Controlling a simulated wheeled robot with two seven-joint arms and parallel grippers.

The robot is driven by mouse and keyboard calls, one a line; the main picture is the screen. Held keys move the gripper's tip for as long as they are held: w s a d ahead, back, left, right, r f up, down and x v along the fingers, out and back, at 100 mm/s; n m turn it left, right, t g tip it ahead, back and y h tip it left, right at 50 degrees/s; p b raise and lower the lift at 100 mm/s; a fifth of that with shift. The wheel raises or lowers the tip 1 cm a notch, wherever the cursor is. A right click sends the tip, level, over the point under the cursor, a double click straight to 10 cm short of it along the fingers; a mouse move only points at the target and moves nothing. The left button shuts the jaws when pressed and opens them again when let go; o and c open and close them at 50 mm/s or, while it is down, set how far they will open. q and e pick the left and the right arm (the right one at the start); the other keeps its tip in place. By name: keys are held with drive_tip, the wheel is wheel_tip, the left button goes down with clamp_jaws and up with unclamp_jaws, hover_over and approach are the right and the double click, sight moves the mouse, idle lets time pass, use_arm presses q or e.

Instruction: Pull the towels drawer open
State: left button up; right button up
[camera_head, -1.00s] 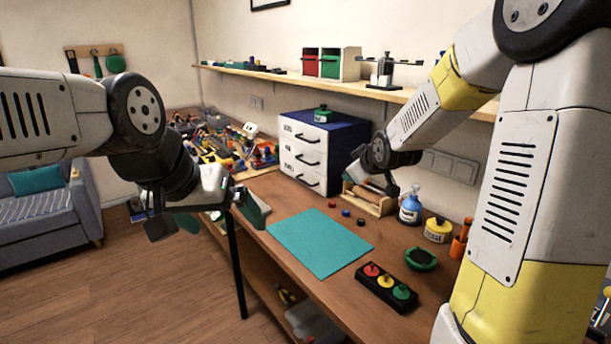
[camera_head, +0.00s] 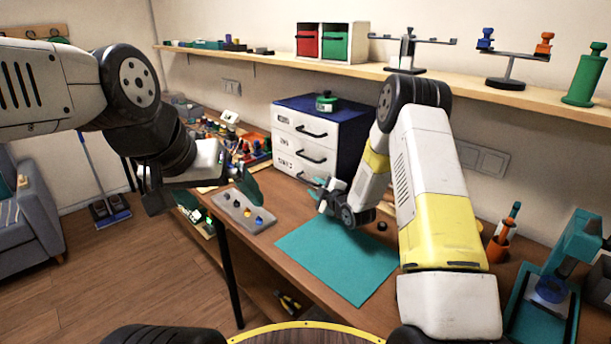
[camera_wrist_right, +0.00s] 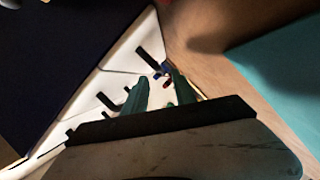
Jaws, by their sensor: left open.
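A white three-drawer cabinet with a dark blue top (camera_head: 330,106) stands at the back of the bench. Each drawer has a black handle and a small label; I cannot read the labels surely. All drawers look closed. My right gripper (camera_head: 322,190) is in front of the bottom drawer (camera_head: 290,166), low over the bench. My left gripper (camera_head: 218,193) is open and empty, left of the cabinet at the bench's front edge.
A teal mat (camera_head: 335,258) lies in front of the cabinet. A grey block with coloured knobs (camera_head: 243,212) lies at the bench's left edge. A green-lidded pot (camera_head: 326,102) stands on the cabinet. A shelf (camera_head: 440,83) runs above.

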sight(309, 182)
drive_tip(key=x, duration=0.7)
drive_tip(key=shift+w+a, duration=0.1)
clamp_jaws()
idle(1.3)
